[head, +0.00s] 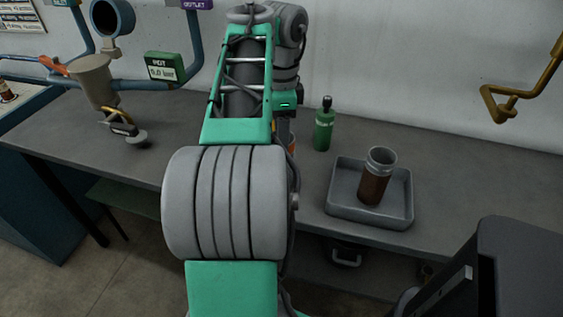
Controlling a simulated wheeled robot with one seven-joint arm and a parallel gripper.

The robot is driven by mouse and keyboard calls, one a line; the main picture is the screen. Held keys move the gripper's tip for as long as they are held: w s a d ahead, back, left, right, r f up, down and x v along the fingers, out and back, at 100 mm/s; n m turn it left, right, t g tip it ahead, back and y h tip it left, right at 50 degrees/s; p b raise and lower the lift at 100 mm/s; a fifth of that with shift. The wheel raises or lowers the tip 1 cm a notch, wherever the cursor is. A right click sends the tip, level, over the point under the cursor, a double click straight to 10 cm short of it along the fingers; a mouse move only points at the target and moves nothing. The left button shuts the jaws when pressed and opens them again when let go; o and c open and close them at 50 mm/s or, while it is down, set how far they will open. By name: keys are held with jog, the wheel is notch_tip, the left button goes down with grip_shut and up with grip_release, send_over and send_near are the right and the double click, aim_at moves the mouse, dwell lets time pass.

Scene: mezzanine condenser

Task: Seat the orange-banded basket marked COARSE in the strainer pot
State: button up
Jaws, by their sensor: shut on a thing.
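My gripper (284,128) is mostly hidden behind my own arm, at the back of the bench. Only a dark part of it shows. Just below it an orange sliver shows beside the arm, which looks like the orange-banded basket (293,145) held in the jaws; its COARSE marking cannot be seen. A beige-grey tapered vessel, which looks like the strainer pot (93,83), sits on the blue pipework at the left, well apart from my gripper. A brass-coloured clamp and a round grey lid-like part (135,138) hang beside it.
A grey tray (343,211) on the right of the bench (470,165) holds a brown cylinder with a grey rim (374,183). A green bottle (323,128) stands near the wall. A brass pipe (530,80) juts in at upper right. The bench between pot and arm is clear.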

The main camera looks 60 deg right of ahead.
grip_shut()
